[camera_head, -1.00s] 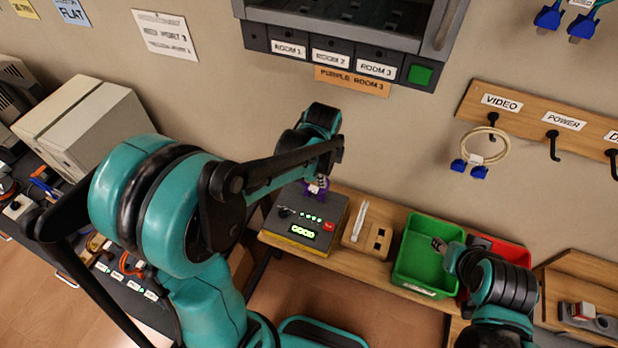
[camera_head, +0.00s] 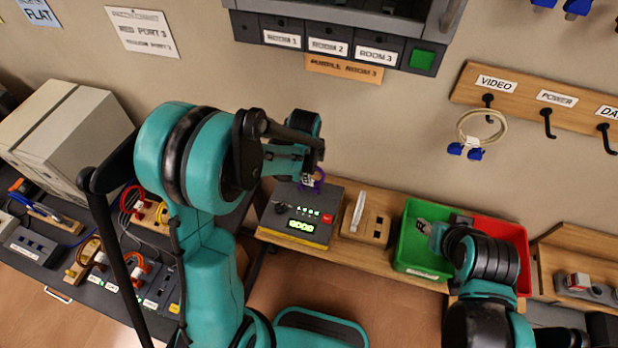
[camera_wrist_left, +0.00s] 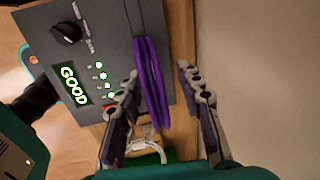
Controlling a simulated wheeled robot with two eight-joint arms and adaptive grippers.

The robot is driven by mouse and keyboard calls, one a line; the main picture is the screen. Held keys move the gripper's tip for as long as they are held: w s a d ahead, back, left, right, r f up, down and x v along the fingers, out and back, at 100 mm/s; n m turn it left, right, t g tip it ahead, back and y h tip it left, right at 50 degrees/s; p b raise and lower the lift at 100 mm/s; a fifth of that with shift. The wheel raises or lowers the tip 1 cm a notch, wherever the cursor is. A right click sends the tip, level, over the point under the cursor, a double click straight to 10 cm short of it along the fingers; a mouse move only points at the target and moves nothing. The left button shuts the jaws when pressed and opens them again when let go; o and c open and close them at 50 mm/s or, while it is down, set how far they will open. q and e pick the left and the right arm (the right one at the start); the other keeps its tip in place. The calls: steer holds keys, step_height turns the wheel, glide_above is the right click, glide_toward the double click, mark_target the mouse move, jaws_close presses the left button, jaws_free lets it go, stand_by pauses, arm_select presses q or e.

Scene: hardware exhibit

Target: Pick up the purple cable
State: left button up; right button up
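The purple cable (camera_head: 318,181) is a coiled loop at the back of the dark tester box (camera_head: 301,216), below the left gripper (camera_head: 311,172) in the head view. In the left wrist view the cable (camera_wrist_left: 152,75) runs as upright purple strands between the two fingers of the left gripper (camera_wrist_left: 161,88). The fingers stand apart with a gap on both sides of the strands, so it looks open around the cable. The tester's display reads GOOD in the wrist view. My right gripper (camera_head: 424,228) is over the green bin (camera_head: 417,263); its fingers are too small to judge.
A wooden block (camera_head: 367,228) with a white upright piece stands right of the tester. A red bin (camera_head: 509,236) is beside the green one. A beige cable (camera_head: 482,127) hangs on the VIDEO hook. The left bench holds several cables and a computer case (camera_head: 65,135).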

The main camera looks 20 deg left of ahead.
arm_select(q)
jaws_close()
stand_by(0.3)
step_height(320, 180, up, 10)
steer(key=shift+r+p, duration=0.1)
steer(key=shift+p, duration=0.65)
